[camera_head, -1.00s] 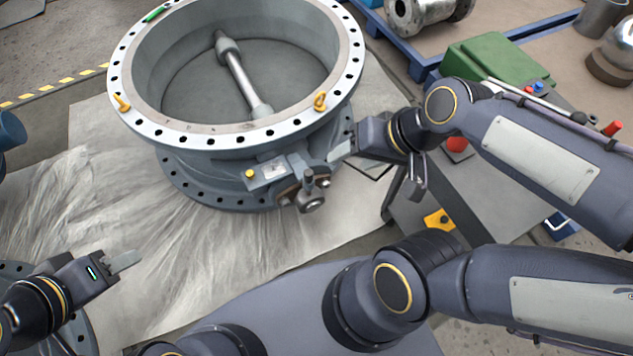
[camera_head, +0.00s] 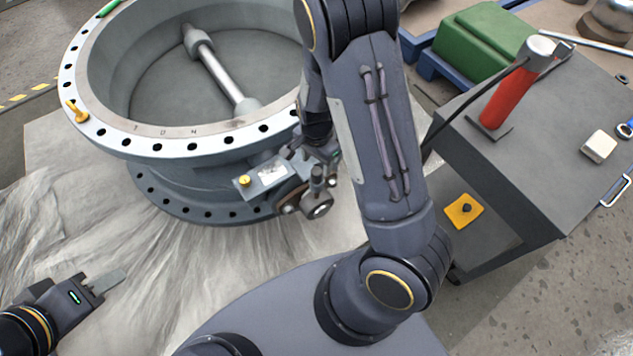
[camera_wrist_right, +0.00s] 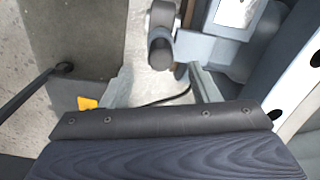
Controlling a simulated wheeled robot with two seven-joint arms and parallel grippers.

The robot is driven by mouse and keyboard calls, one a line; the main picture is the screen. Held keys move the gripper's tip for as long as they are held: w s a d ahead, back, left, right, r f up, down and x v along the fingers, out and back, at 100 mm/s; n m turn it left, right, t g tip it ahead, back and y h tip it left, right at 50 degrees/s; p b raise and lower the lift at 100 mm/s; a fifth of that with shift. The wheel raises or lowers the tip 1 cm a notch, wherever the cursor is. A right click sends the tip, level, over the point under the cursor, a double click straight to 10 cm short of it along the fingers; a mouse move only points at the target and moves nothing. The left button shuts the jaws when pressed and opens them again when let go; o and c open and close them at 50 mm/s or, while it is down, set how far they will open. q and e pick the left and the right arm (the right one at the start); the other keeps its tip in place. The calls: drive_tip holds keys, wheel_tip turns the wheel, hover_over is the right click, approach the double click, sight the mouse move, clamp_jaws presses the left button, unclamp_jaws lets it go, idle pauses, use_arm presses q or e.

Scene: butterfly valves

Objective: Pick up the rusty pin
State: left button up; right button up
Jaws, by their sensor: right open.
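I cannot clearly single out the rusty pin. A narrow rust-brown part (camera_wrist_right: 188,14) stands beside a dark round-ended stub (camera_wrist_right: 161,52) at the top of the right wrist view. In the head view, brownish pieces (camera_head: 290,207) show on the valve's shaft fitting (camera_head: 316,204). My right gripper (camera_wrist_right: 157,80) is open, with its fingers apart and the stub's end between and just beyond them. Nothing shows gripped. In the head view my right arm covers part of the fitting's surroundings. My left gripper (camera_head: 110,281) is at lower left, away from the valve, seen edge-on.
The large grey butterfly valve (camera_head: 190,146) stands on a pale sheet (camera_head: 60,200). An orange pin (camera_head: 77,111) sits on its rim. A grey cart (camera_head: 530,150) with a red-handled tool (camera_head: 503,95) stands at right, with a yellow piece (camera_head: 464,209) on its lower shelf.

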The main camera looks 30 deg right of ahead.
sight(316, 171)
wheel_tip(316, 171, down, 6)
drive_tip(key=shift+w+r+b, duration=0.1)
drive_tip(key=shift+r+b, duration=0.05)
drive_tip(key=shift+b, duration=0.8)
drive_tip(key=shift+r, duration=0.1)
drive_tip(key=c, duration=1)
drive_tip(key=shift+r, duration=0.15)
drive_tip(key=shift+c, duration=0.2)
wheel_tip(316, 171, up, 18)
drive_tip(key=p, duration=0.6)
